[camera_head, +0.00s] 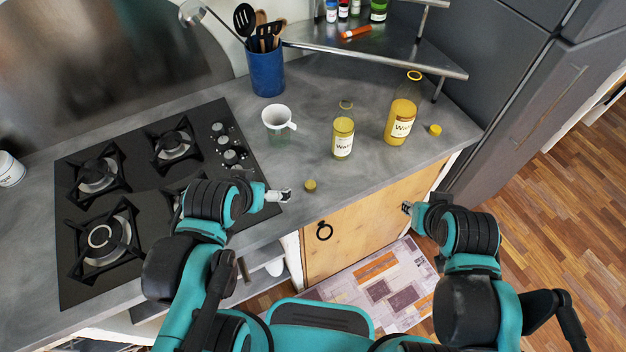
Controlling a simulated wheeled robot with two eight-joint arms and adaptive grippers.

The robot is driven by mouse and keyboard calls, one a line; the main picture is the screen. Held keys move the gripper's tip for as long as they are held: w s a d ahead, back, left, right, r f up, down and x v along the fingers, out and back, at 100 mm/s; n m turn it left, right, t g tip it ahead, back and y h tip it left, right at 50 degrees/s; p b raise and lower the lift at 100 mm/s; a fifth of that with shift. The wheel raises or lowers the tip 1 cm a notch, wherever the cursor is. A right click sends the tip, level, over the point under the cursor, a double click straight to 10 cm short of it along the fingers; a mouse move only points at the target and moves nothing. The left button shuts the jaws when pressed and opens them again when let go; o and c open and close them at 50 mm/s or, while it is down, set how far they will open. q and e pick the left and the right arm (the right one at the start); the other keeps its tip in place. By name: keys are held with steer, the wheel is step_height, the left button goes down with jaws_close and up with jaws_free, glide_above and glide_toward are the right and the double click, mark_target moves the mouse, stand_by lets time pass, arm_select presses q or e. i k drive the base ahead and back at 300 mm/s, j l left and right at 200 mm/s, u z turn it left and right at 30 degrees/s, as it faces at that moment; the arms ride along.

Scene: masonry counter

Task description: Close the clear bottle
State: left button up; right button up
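The clear bottle (343,138) stands upright on the grey counter, with a see-through neck, yellowish contents and a white label. Its mouth looks uncapped. A small olive-gold cap (310,186) lies on the counter near the front edge, in front and to the left of it. A larger yellow bottle (402,118) stands to the right, also without a cap, with a yellow cap (435,130) beside it. My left gripper (288,196) is just left of the olive-gold cap, apart from it. My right gripper (406,207) is past the counter's front edge. Their finger gaps are too small to judge.
A white cup (277,118) stands left of the clear bottle. A blue utensil pot (267,74) and a corner shelf (385,55) with jars are behind. The black gas hob (145,190) fills the left. Counter between the cap and clear bottle is free.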

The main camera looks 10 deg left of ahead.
mark_target(343, 123)
steer(key=k+j+z, duration=0.1)
steer(key=z, duration=0.25)
steer(key=k+j+z, duration=0.1)
steer(key=z, duration=0.25)
steer(key=k+j+z, duration=0.1)
steer(key=z, duration=0.25)
